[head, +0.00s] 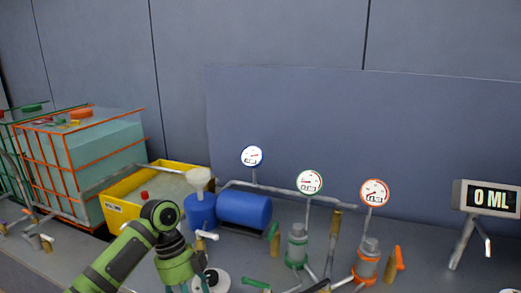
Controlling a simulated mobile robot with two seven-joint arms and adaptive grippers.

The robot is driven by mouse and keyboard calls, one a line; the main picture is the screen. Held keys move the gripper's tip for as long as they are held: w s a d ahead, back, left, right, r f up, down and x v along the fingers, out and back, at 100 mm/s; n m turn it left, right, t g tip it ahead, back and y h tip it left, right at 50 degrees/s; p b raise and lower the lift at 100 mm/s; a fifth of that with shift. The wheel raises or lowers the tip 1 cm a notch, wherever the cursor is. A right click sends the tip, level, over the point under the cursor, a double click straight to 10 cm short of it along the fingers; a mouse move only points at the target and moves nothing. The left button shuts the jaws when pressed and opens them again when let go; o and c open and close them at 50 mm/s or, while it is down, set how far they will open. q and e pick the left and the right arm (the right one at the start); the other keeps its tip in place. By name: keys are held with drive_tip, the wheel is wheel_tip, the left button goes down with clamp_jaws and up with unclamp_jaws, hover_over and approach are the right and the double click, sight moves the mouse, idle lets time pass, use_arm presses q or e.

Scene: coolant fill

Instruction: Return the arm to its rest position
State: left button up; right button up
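My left arm comes in from the lower left, green and black, and bends downward in front of the yellow tub. My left gripper (188,287) is at the bottom edge of the head view, pointing down. Its fingertips are cut off, so I cannot tell whether it is open or holds anything. A white round part (216,280) lies just to its right; whether they touch is unclear. My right gripper is not in view.
Behind the arm are a yellow tub (118,215), a white funnel (199,178) and a blue tank (244,209). A caged tank (100,143) stands at left. Pipes, valves and gauges (309,182) fill the middle and right. A display (490,198) reads 0 ML.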

use_arm(q)
drive_tip(key=s+d+f+n+t, duration=0.1)
drive_tip(key=s+d+f+n, duration=0.3)
drive_tip(key=f, duration=0.3)
drive_tip(key=s+d+f+n+t, duration=0.2)
drive_tip(key=s+f+n, duration=0.3)
drive_tip(key=s+f, duration=0.15)
drive_tip(key=s+a+n+t+y, duration=0.3)
drive_tip(key=s+a+n, duration=0.7)
drive_tip(key=s+n, duration=0.35)
wheel_tip(320, 180, down, 25)
drive_tip(key=s+g, duration=0.1)
drive_tip(key=s, duration=0.2)
drive_tip(key=s+a+f+g, duration=0.1)
drive_tip(key=s+a+f, duration=0.2)
drive_tip(key=s+f, duration=1)
drive_tip(key=shift+s, duration=0.9)
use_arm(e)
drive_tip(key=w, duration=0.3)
